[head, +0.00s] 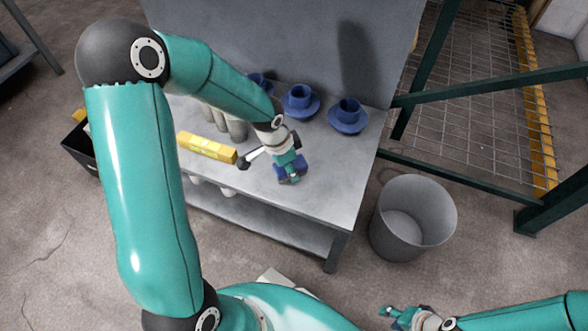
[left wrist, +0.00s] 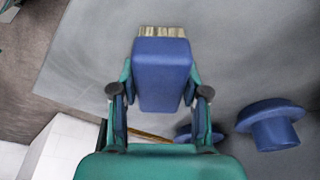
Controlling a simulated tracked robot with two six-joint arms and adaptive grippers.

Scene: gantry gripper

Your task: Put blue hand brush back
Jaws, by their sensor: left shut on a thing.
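The blue hand brush (head: 291,168) is in my left gripper (head: 290,174) over the front right part of the grey table (head: 325,175). In the left wrist view the brush (left wrist: 162,75) stands between the two fingers (left wrist: 160,98), its pale bristles at the top of the picture. The fingers are shut on its sides. The head view does not clearly show whether the brush touches the tabletop. My right gripper (head: 396,316) is low at the bottom right, away from the table, with nothing seen in it. Its finger opening is too small to judge.
Blue cup-like pieces with wide rims (head: 300,101) (head: 348,115) stand along the table's back, against a grey panel (head: 300,40). A yellow box (head: 207,148) and grey cylinders (head: 225,122) are left of my left gripper. A grey bin (head: 412,218) stands right of the table.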

